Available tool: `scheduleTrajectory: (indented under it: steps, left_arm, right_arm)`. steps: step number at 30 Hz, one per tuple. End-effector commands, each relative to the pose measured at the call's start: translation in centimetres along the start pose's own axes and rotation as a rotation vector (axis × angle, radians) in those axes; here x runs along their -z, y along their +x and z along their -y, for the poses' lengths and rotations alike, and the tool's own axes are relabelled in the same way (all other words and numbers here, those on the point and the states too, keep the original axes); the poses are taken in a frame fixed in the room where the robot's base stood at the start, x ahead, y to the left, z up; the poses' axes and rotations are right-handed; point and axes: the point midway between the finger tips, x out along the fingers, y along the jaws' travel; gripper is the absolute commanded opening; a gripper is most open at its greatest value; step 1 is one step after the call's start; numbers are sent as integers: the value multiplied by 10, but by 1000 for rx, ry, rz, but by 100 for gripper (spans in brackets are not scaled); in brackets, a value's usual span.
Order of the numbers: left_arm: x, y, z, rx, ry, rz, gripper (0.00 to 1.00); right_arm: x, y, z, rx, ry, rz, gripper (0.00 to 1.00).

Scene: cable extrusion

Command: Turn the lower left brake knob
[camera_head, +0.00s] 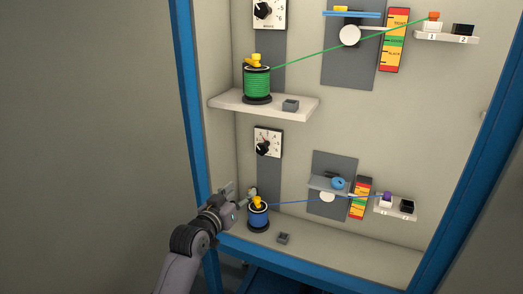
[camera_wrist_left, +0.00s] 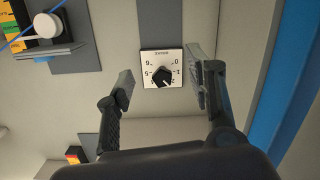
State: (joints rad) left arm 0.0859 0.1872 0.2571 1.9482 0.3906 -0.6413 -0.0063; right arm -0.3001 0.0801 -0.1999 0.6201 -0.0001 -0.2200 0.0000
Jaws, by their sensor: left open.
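The lower left brake knob (camera_head: 263,148) is a black pointer knob on a white square dial plate, fixed to a grey vertical strip on the back panel. In the left wrist view the knob (camera_wrist_left: 162,76) appears upside down, framed between the fingers. My left gripper (camera_head: 240,191) is open and empty, below and left of the dial in the head view. In the left wrist view its fingers (camera_wrist_left: 160,92) are spread wide on either side of the dial, not touching the knob. My right gripper is not in view.
A blue spool (camera_head: 258,216) with a yellow top stands just right of my left gripper. A shelf (camera_head: 225,102) with a green spool (camera_head: 257,84) is above. A blue frame post (camera_head: 190,100) borders the left side. A thin blue cable (camera_head: 310,201) runs right from the lower spool.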

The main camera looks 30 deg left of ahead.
Motion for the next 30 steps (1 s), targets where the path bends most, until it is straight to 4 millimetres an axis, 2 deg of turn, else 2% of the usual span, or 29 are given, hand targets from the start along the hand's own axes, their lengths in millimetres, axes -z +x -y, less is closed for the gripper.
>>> scheduleTrajectory:
  steps: [1, 4, 8, 11, 30]
  left_arm:
    - [24, -6, -3, -10, 1, -45, 50]
    - [55, -17, -7, -21, 2, -100, 50]
    - [70, -20, -9, -28, 1, -126, 50]
    - [72, -11, -10, -28, 0, -126, 50]
    - [86, 101, -13, -27, 0, -124, 50]
  right_arm:
    - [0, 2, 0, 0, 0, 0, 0]
    - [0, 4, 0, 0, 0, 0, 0]
    - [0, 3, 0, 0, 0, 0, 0]
    - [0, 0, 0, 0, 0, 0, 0]
    - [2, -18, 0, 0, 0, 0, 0]
